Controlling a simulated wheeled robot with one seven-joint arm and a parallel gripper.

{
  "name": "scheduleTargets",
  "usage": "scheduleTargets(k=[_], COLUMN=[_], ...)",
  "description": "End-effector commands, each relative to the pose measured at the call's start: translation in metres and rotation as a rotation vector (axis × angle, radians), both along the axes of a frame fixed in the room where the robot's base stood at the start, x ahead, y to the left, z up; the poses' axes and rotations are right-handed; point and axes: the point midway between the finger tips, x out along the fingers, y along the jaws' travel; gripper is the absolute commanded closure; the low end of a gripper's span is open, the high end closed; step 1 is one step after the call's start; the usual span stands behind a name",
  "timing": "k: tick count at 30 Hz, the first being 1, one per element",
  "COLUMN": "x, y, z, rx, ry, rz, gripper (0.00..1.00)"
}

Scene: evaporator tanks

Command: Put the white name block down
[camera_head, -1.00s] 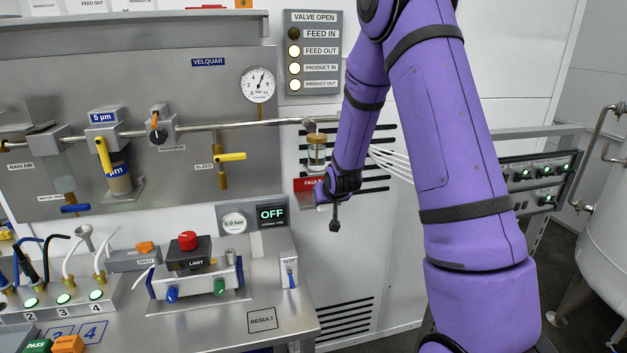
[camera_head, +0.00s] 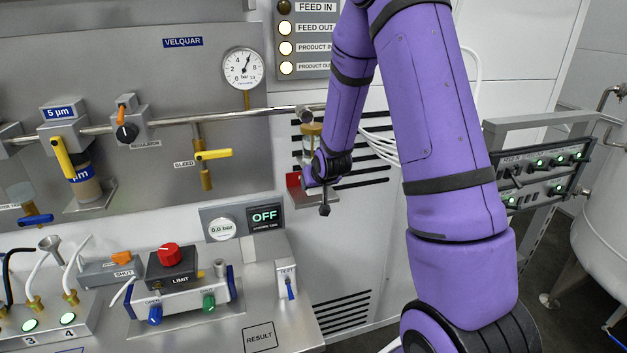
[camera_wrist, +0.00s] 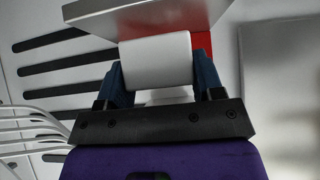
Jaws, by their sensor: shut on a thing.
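The white name block (camera_wrist: 155,62) shows in the wrist view as a plain pale block between two dark blue fingers. My gripper (camera_wrist: 160,75) is shut on it. In the head view my gripper (camera_head: 306,184) is at the wall panel, by a small shelf with a red front (camera_head: 293,181); my wrist covers most of the shelf, and I cannot make out the block there. In the wrist view a grey plate (camera_wrist: 140,14) lies just beyond the block, with a red surface (camera_wrist: 203,45) beside it. I cannot tell whether the block touches either.
A sight glass (camera_head: 310,132) on the pipe end stands just above my gripper. The bench (camera_head: 215,335) at lower left carries a result square (camera_head: 260,338), a limit unit (camera_head: 172,270) and an OFF display (camera_head: 265,215). White cables (camera_head: 380,145) run behind my arm. A tank (camera_head: 605,230) stands at right.

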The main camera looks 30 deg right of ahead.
Motion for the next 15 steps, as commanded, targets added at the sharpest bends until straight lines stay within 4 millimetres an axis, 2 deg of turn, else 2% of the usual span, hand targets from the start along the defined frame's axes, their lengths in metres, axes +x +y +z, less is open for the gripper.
scheduleTargets(k=[15], x=[0.000], y=[0.000], z=[-0.011], rx=[0.000], ry=[0.001], rz=[0.000], gripper=[0.67])
